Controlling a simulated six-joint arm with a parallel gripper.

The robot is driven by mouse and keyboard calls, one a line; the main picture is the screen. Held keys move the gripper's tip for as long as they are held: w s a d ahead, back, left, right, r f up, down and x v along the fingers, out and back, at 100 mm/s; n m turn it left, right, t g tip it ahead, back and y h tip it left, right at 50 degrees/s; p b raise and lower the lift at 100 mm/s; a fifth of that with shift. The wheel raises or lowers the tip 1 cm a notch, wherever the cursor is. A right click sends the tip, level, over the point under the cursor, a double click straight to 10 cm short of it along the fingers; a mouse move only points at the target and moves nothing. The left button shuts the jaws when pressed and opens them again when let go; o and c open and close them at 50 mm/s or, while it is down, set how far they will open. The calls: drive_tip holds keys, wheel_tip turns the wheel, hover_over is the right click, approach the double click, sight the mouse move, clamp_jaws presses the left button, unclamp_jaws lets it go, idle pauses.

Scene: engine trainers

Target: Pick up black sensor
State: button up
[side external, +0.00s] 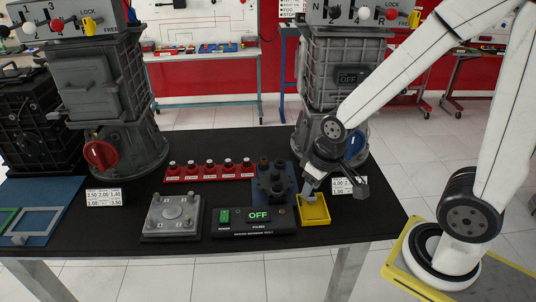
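My gripper (311,186) points down over the yellow tray (325,219) at the right of the black table. A light grey finger-like part reaches into or just above the tray. The fingertips are small and partly hidden, so I cannot tell whether they are open or shut, or whether anything is between them. Several dark cylindrical parts (278,186) stand on a blue plate just left of my gripper. I cannot single out which one is the black sensor at this size.
A black box with a green OFF display (258,215) lies left of the tray. A grey metal block (172,216) and a red rack of several knobs (209,172) are further left. Tall grey engine housings (98,85) (340,70) stand behind. The table's front edge is close.

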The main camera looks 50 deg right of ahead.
drive_tip(key=o, duration=0.5)
drive_tip(key=shift+o, duration=0.2)
drive_tip(key=shift+w+d+f+n+g, duration=0.45)
drive_tip(key=shift+w+d+f+n, duration=1.1)
drive_tip(key=shift+w+n, duration=2.15)
drive_tip(key=shift+w+d+f+n+g, duration=0.4)
drive_tip(key=shift+w+d+f+n, duration=1.45)
drive_tip(key=shift+n, duration=3.45)
drive_tip(key=shift+w+d+f+n+g, duration=0.45)
drive_tip(key=shift+w+d+f+n, duration=0.8)
drive_tip(key=shift+w+n, duration=2.6)
drive_tip(key=shift+s+r+n, duration=0.1)
drive_tip(key=shift+s+n, duration=0.55)
drive_tip(key=shift+s, duration=0.05)
